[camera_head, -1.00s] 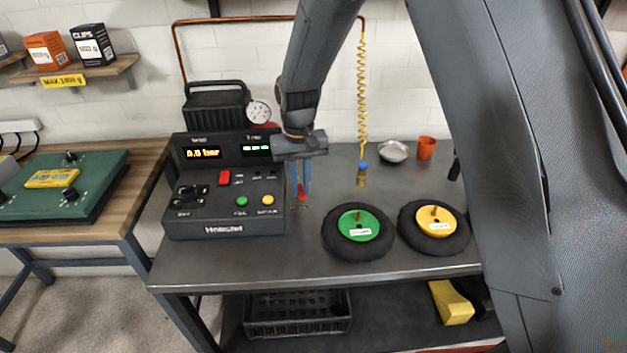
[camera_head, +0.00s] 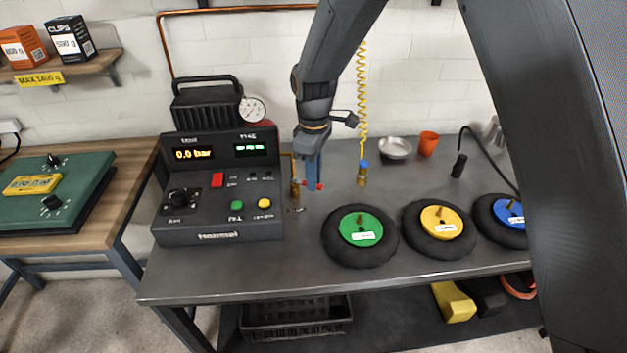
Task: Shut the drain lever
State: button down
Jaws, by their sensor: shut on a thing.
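The drain lever (camera_head: 320,187) is small and red. It sits to the right of a brass drain fitting (camera_head: 295,190) beside the compressor's right side. My gripper (camera_head: 313,186) points down with its blue fingers shut on the lever, and red shows on both sides of them. The fingers hide the middle of the lever. The lever's exact angle is too small to tell. The black compressor console (camera_head: 218,200) reads 0.0 bar on its left display.
A green-hubbed wheel (camera_head: 361,230), a yellow-hubbed wheel (camera_head: 440,224) and a blue-hubbed wheel (camera_head: 508,212) lie on the grey bench. A yellow coiled hose (camera_head: 361,110) hangs behind my gripper. A metal bowl (camera_head: 394,148) and orange cup (camera_head: 428,143) stand at the back.

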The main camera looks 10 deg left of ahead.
jog(key=w+n, duration=0.1)
jog(key=n, duration=0.2)
jog(key=w+n+b, duration=0.1)
jog(key=n, duration=0.1)
jog(key=shift+w+a+r, duration=0.1)
jog(key=shift+w+a, duration=0.05)
jog(key=shift+w, duration=0.2)
jog(key=shift+n, duration=0.3)
jog(key=c, duration=1.7)
grip_release()
notch_tip(320, 180, up, 8)
jog(key=shift+f+b, duration=0.15)
jog(key=shift+b, duration=0.8)
